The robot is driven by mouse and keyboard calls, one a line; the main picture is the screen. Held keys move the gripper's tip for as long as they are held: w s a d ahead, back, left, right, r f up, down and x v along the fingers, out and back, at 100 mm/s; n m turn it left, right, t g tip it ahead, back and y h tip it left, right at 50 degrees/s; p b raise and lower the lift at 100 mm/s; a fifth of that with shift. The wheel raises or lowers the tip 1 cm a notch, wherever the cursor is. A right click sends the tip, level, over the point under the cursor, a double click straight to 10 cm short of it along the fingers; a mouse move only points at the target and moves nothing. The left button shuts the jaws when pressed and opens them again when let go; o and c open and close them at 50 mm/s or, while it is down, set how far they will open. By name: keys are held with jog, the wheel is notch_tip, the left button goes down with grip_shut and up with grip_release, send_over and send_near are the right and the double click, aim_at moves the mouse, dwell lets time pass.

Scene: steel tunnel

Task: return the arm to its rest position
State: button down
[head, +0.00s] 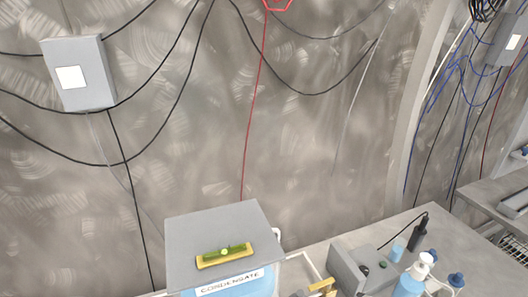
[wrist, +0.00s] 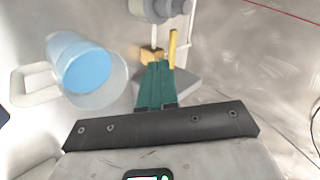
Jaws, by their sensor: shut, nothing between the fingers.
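My gripper (wrist: 160,68) shows only in the wrist view. Its two green fingers are together and hold nothing. Their tips point toward a grey block and small yellow pieces (wrist: 173,48); I cannot tell whether they touch. My arm and gripper do not show in the head view.
In the head view a grey-lidded container labelled CONDENSATE (head: 185,240) bears a yellow and green piece (head: 226,254). To its right are a grey box (head: 350,268) and a pump bottle (head: 415,275). A clear handled jug (wrist: 100,92) stands left of my fingers. Cables hang along the wall.

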jog(key=s+d+n+g+h, duration=0.25)
jog(key=s+n, duration=0.35)
jog(key=s, duration=0.3)
jog(key=s+d+n+g+h, duration=0.1)
jog(key=s+d+n, duration=0.2)
jog(key=s+n, duration=0.35)
jog(key=s+d+f+m+g+b, duration=0.1)
jog(key=s+f+g+b, duration=0.3)
jog(key=s+f, duration=0.6)
jog(key=s+b, duration=0.1)
jog(key=s, duration=0.2)
jog(key=shift+d+f+m, duration=0.2)
jog(key=shift+f+m, duration=0.15)
